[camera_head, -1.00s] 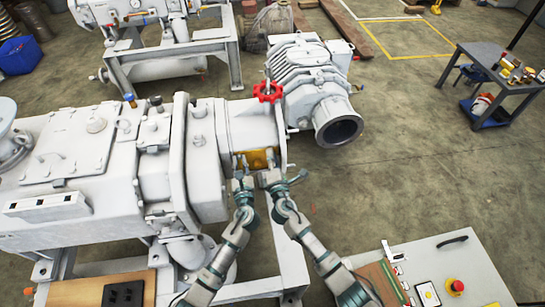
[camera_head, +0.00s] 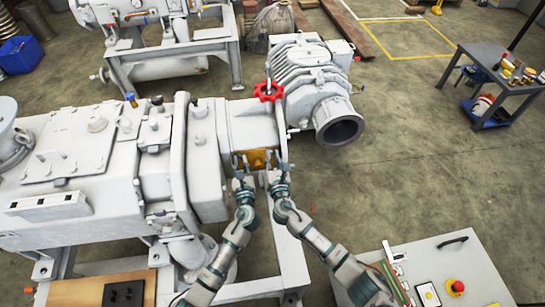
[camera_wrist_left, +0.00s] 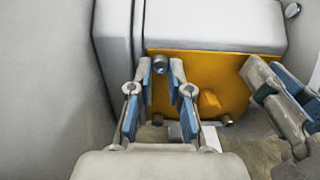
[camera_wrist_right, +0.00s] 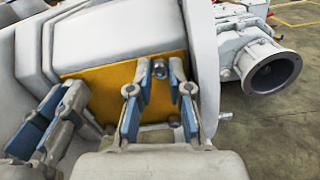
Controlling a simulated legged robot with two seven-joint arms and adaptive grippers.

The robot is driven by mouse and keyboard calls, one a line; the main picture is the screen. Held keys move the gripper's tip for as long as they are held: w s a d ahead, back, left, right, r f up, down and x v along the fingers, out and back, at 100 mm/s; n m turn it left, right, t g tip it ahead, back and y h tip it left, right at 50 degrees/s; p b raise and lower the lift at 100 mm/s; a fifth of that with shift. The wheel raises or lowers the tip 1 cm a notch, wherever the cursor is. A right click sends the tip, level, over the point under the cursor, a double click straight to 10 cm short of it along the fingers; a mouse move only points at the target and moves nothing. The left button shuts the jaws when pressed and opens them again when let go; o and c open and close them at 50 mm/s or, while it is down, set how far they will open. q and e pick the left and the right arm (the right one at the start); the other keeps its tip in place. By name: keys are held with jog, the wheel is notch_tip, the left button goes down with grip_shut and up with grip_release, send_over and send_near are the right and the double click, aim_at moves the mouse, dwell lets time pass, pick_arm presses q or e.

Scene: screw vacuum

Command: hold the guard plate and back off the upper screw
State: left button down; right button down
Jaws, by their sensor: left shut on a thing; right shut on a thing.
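The guard plate (camera_wrist_left: 185,75) is a yellow metal sheet on the grey machine; it also shows in the head view (camera_head: 257,160) and right wrist view (camera_wrist_right: 105,88). My left gripper (camera_wrist_left: 161,68) is shut around a round metal screw head (camera_wrist_left: 160,65) at the plate's upper left. My right gripper (camera_wrist_right: 160,70) is shut around another round metal head, the upper screw (camera_wrist_right: 158,68), at the plate's upper right. An orange knob (camera_wrist_left: 209,103) stands out from the plate. Its lower edge shows two more screw heads, left (camera_wrist_left: 157,120) and right (camera_wrist_left: 226,120). Exact finger contact is hard to see.
A red handwheel (camera_head: 268,91) sits above the plate. A flanged pipe opening (camera_head: 338,131) is to the right. A control box with a red button (camera_head: 456,286) stands at the front right. My two hands are close together.

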jog(key=n, duration=0.4)
jog(key=shift+s+a+f+n, duration=0.1)
jog(key=shift+f+n, duration=0.2)
jog(key=shift+n, duration=1.6)
jog(key=c, duration=1.3)
grip_release()
jog(key=shift+c, duration=0.2)
jog(key=shift+r, duration=0.15)
